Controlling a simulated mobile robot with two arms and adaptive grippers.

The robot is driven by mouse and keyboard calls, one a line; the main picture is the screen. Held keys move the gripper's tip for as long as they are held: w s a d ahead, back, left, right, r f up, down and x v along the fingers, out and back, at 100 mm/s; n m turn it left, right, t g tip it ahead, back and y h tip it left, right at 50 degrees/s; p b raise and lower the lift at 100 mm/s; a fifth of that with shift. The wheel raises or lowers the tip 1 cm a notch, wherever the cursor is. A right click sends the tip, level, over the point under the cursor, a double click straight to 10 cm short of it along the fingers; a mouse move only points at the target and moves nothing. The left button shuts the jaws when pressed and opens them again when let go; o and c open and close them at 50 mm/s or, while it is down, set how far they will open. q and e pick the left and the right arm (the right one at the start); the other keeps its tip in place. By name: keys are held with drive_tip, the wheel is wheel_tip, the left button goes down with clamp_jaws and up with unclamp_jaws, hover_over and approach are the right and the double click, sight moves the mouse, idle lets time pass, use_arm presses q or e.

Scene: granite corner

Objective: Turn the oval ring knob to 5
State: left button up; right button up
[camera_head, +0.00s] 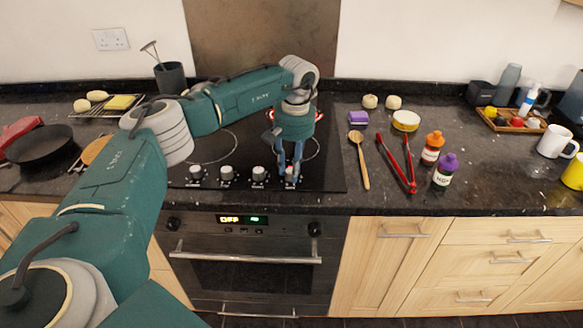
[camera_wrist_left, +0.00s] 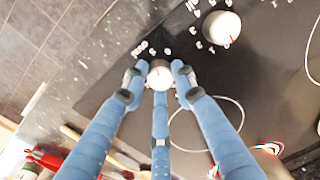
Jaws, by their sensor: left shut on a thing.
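My left gripper (camera_head: 291,176) reaches down from above onto the rightmost of the white knobs along the front of the black cooktop (camera_head: 335,168). In the left wrist view the blue fingers of the gripper (camera_wrist_left: 157,78) are closed around this white knob (camera_wrist_left: 160,70), which has a small red mark on its top. White printed characters show beside it, too small and blurred to read surely. A neighbouring knob (camera_wrist_left: 221,27) stands apart with its own red mark. In the head view the gripped knob is mostly hidden by the fingers. My right gripper is not in view.
More knobs (camera_head: 259,173) stand to the left of the gripper. Red tongs (camera_head: 397,165), a wooden spoon (camera_head: 359,158) and two bottles, orange (camera_head: 433,149) and purple-capped (camera_head: 445,172), are on the counter to the right. An oven (camera_head: 247,255) is below.

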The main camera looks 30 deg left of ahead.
use_arm(q)
drive_tip(key=o, duration=1.2)
drive_tip(key=shift+c, duration=0.2)
wheel_tip(320, 180, up, 12)
drive_tip(key=shift+d, duration=0.3)
drive_tip(key=shift+w, duration=0.1)
